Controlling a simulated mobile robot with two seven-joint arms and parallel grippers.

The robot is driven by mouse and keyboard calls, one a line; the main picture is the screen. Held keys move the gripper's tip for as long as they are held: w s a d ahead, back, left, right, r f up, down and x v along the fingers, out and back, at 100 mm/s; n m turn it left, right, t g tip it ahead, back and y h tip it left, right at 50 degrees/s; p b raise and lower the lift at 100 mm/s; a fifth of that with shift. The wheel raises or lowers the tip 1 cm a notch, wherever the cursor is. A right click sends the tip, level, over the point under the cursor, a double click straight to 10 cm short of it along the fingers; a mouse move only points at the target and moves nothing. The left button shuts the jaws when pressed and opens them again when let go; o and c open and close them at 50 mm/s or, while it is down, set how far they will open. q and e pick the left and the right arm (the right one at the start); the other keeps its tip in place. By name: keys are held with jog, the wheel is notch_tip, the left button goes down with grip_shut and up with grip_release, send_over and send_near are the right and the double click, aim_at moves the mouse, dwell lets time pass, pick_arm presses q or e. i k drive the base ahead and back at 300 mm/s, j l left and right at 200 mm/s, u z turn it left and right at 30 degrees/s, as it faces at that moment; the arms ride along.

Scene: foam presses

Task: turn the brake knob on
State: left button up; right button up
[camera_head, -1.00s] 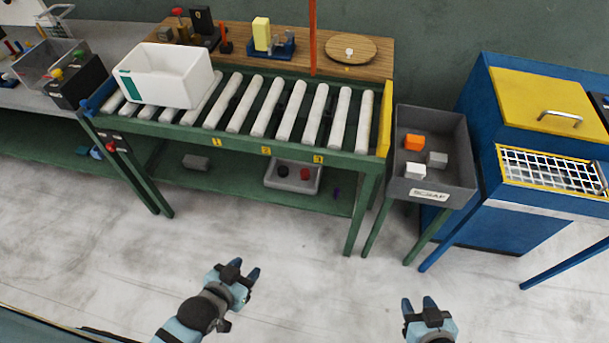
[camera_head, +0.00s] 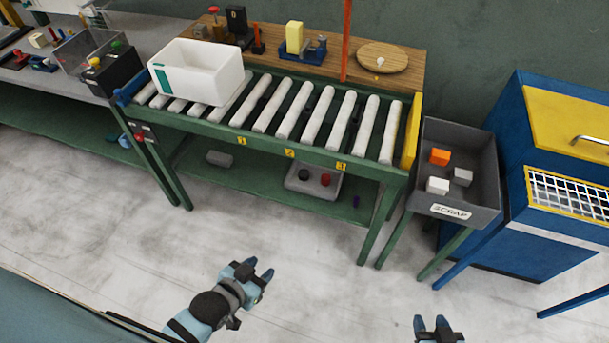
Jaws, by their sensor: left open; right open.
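A roller conveyor (camera_head: 300,152) with a green frame stands across the middle. A small red knob (camera_head: 138,137) sits on a dark panel at the top of the conveyor's left front leg. It looks like the brake knob, but its label and setting are too small to read. My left gripper (camera_head: 259,269) is open and empty over the floor, in front of the conveyor and right of the knob. My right gripper (camera_head: 430,321) is open and empty at the bottom edge, farther right. Neither touches anything.
A white bin (camera_head: 200,80) stands on the conveyor's left end. A grey scrap bin (camera_head: 458,190) on legs and a blue machine (camera_head: 480,225) stand at right. A grey bench (camera_head: 70,85) adjoins at left. The floor in front is clear.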

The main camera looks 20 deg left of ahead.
aim_at(140, 137)
jog(key=u, duration=1.75)
jog(key=i+j+z, duration=0.1)
jog(key=z, duration=0.2)
jog(key=j+z, duration=0.15)
jog(key=z, duration=0.2)
jog(key=i+j+z, duration=0.1)
jog(key=j, duration=0.25)
jog(key=i+j+z, duration=0.15)
jog(key=j, duration=0.2)
jog(key=i+j+z, duration=0.1)
jog(key=j, duration=0.25)
jog(key=i+j+z, duration=0.1)
jog(key=j, duration=0.6)
jog(key=i+j+z, duration=0.1)
jog(key=j, duration=0.65)
jog(key=i+j+z, duration=0.1)
jog(key=j, duration=0.65)
